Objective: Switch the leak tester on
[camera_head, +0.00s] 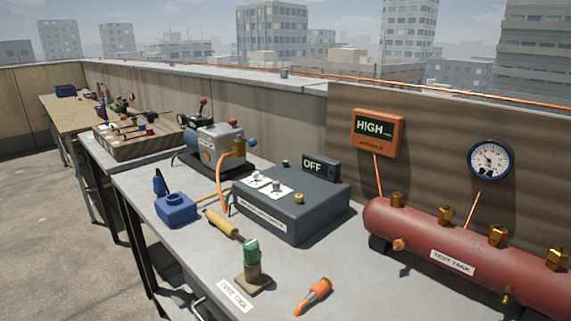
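A dark grey box (292,207) stands on the grey table in the middle of the camera_head view; I take it to be the leak tester, though its front label is too small to read surely. A small display (320,165) at its back right reads OFF. Its top carries two white plates with switches (277,187), a brass fitting (299,198) and a small green part (285,163). Neither gripper shows clearly. A pale, dark-edged piece at the bottom left, below the table edge, is too cut off to identify.
A red test tank (470,250) with brass fittings lies at the right. A yellow tool (222,223), a green-topped tool in a stand (252,265) and an orange tool (314,296) lie in front. A blue container (176,209) and a pump (213,145) stand left. A HIGH display (377,131) hangs behind.

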